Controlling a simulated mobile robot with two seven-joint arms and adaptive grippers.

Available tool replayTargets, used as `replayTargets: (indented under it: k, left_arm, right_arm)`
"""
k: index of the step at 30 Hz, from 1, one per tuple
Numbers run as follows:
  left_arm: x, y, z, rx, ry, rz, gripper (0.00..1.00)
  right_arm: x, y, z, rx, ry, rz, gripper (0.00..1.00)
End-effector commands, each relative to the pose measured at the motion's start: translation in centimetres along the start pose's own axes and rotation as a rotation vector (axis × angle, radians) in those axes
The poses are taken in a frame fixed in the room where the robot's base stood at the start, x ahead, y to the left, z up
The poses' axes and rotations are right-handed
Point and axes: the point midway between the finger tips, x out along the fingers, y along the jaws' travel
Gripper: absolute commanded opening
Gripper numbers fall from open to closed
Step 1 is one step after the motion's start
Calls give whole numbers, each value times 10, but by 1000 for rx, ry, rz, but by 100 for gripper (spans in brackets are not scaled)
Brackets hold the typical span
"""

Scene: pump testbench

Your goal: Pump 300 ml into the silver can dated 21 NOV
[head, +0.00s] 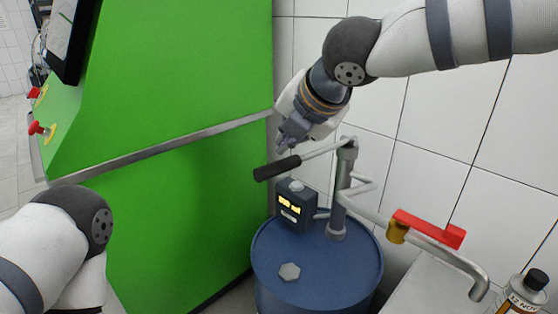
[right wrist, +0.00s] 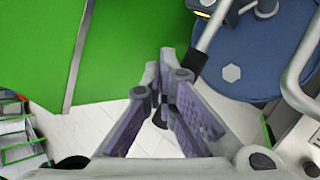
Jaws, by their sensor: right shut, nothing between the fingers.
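The hand pump (head: 343,190) stands upright on a blue drum (head: 330,265). Its lever ends in a black grip (head: 277,168). A dark meter (head: 291,205) on the drum has a lit display too small to read surely. A red valve handle (head: 430,228) sits on the outlet pipe, above its downturned spout (head: 479,288). A can (head: 520,292) with a black cap stands at the lower right, cut by the frame; its label seems to read 12 NOV. My right gripper (head: 281,149) is shut and empty, just above the lever and apart from it. It also shows in the right wrist view (right wrist: 165,85). My left gripper is out of view.
A big green cabinet (head: 190,120) with red buttons (head: 36,128) fills the left. A white tiled wall (head: 430,130) stands behind the pump. A pale surface (head: 415,285) lies under the spout. The right wrist view shows green shelving (right wrist: 18,135) at the left.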

Motion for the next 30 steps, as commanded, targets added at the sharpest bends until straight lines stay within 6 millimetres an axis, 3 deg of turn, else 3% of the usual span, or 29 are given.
replayTargets:
  k: [30]
  left_arm:
    - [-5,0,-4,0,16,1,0]
  right_arm:
    - [10,-7,-8,-1,0,0,0]
